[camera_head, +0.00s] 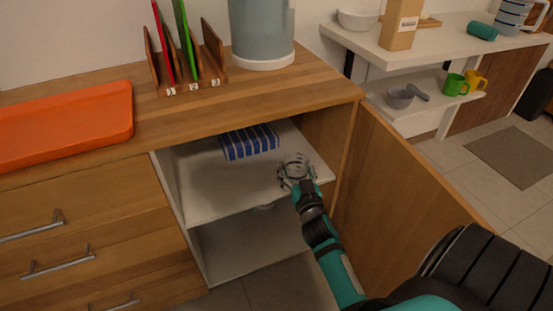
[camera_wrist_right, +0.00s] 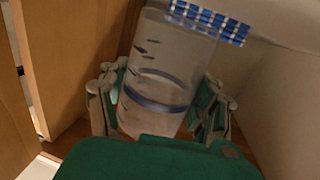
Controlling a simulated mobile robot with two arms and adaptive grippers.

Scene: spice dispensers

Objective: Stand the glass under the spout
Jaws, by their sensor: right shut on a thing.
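A clear glass (camera_wrist_right: 172,58) with bluish bands is between the fingers of my right gripper (camera_wrist_right: 160,98) in the right wrist view. In the head view the glass (camera_head: 296,162) is at the upper shelf of the open cabinet, and my right gripper (camera_head: 296,181) is shut on it from the front. I cannot tell whether the glass touches the shelf. A grey-blue cylinder (camera_head: 262,30) with a white base stands on the countertop above; its top is cut off and no spout shows. My left gripper is not in view.
A blue striped box (camera_head: 249,142) lies on the cabinet shelf (camera_head: 215,188), behind and left of the glass. The open cabinet door (camera_head: 395,185) stands right of my arm. A wooden rack (camera_head: 184,62) and an orange tray (camera_head: 65,125) are on the countertop (camera_head: 215,100).

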